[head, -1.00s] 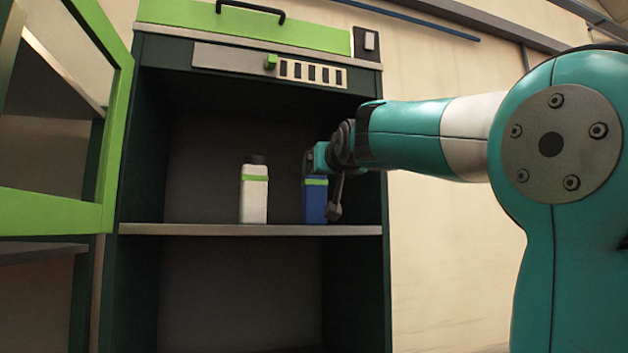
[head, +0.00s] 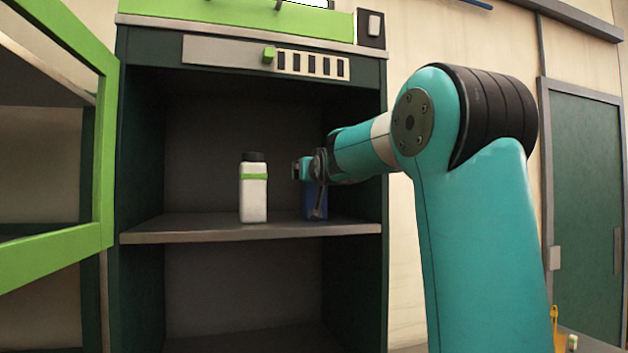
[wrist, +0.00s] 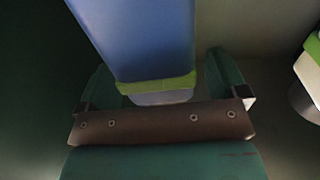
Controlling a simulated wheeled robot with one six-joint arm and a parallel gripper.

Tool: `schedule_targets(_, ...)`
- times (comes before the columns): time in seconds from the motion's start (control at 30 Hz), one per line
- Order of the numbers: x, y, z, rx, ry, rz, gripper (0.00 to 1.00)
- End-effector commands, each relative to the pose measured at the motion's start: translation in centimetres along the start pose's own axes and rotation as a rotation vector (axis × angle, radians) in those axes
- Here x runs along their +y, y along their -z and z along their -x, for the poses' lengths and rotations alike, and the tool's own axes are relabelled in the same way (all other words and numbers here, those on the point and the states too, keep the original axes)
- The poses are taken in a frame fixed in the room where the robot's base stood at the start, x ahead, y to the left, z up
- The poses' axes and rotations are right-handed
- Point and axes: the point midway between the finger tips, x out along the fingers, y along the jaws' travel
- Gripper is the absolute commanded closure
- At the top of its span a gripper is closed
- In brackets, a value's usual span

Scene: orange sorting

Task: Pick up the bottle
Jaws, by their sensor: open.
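A blue bottle (head: 309,206) with a green band stands upright on the cabinet shelf, partly hidden by my gripper (head: 304,171). In the wrist view the blue bottle (wrist: 140,40) lies between the two open fingers, with its green band near the palm. I cannot tell whether a finger touches it. A white bottle (head: 253,202) with a green band and dark cap stands upright to its left on the same shelf. Part of the white bottle (wrist: 309,68) shows at the right edge of the wrist view.
The grey shelf (head: 190,235) lies inside a dark green cabinet whose side wall (head: 366,280) is just right of the blue bottle. A green-framed door (head: 104,160) stands open at left. The shelf left of the white bottle is clear.

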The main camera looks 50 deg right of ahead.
Motion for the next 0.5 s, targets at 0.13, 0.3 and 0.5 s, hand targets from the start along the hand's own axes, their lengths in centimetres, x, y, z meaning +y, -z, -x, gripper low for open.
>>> schedule_targets(0.13,0.05,0.07,-1.18,0.0,-0.001,0.0,0.08)
schedule_targets(0.3,0.05,-0.05,-1.2,0.001,-0.001,0.0,0.08)
schedule_targets(0.5,0.05,-0.06,-1.19,0.001,-0.001,0.0,0.45)
